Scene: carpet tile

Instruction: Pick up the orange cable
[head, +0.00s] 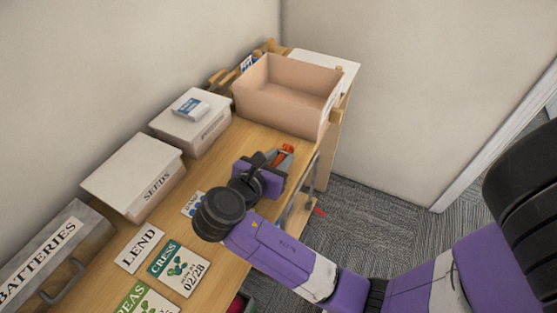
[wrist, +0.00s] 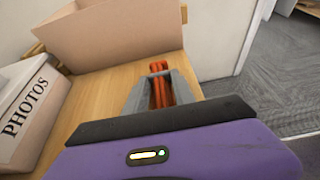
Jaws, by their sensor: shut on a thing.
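The orange cable (head: 286,151) is a small looped bundle near the front right edge of the wooden table top, before the open box. In the wrist view the cable (wrist: 160,85) stands between the two grey fingers. My gripper (wrist: 161,82) is shut on it. In the head view my gripper (head: 280,157) reaches over the table from the right, and my wrist hides part of it. I cannot tell whether the cable touches the table.
An open pinkish-tan box (head: 285,108) stands just beyond the gripper. A seeds box (head: 133,170), a smaller lidded box (head: 190,128) and a batteries box (head: 50,255) line the wall. Seed cards (head: 178,268) lie nearer. Carpeted floor (head: 375,205) lies right of the table.

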